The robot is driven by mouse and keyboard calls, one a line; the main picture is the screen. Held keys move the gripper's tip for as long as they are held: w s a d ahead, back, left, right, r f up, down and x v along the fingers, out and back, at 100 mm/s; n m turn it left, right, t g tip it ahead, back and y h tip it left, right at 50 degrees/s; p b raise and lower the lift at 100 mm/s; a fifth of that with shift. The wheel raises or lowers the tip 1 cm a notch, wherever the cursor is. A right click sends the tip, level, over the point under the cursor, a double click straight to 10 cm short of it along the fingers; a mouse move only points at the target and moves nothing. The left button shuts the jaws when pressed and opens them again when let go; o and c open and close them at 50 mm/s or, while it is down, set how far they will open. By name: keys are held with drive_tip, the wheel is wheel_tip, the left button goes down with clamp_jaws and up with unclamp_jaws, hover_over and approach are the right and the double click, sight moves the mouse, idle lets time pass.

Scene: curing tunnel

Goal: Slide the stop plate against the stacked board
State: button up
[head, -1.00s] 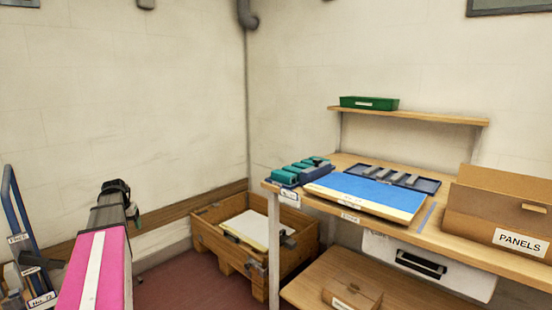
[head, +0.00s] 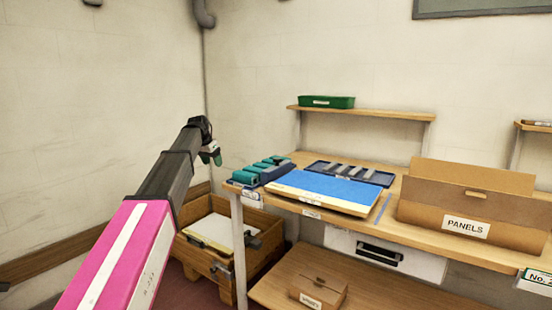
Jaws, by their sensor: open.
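A pale board (head: 212,233) lies in an open wooden crate (head: 207,270) on the floor, left of the workbench. A dark grey piece (head: 251,240) sits at the crate's right side, beside the board; I cannot tell for sure whether it is the stop plate, or whether it touches the board. My gripper (head: 213,158) is at the end of my raised arm, in front of the crate in the picture and well above it. Its jaws are open and apart from the board. The crate's left part is hidden behind my arm.
The workbench (head: 370,222) carries a blue-topped board (head: 325,187), teal blocks (head: 262,172), a dark tray (head: 375,175) and a cardboard PANELS box (head: 470,190). A bench leg (head: 239,250) stands before the crate's right part. A green bin (head: 327,102) is on the shelf.

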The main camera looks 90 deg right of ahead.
sight(277, 159)
drive_tip(key=s+d+r+m, duration=0.1)
drive_tip(key=s+r, duration=0.3)
drive_tip(key=s, duration=0.4)
drive_tip(key=s+d+r+m+g, duration=0.1)
drive_tip(key=s+r+m, duration=0.15)
drive_tip(key=s, duration=0.55)
drive_tip(key=s+d+r+m, duration=0.1)
drive_tip(key=s+r, duration=0.3)
drive_tip(key=s, duration=0.4)
drive_tip(key=x, duration=1)
drive_tip(key=shift+s+f, duration=0.25)
drive_tip(key=shift+s, duration=0.2)
clamp_jaws()
drive_tip(key=shift+s+a, duration=0.4)
drive_tip(key=shift+s, duration=0.2)
drive_tip(key=shift+s+a, duration=0.4)
drive_tip(key=shift+s, duration=0.2)
unclamp_jaws()
drive_tip(key=v, duration=1)
drive_tip(key=shift+w+r, duration=0.25)
drive_tip(key=shift+r, duration=0.1)
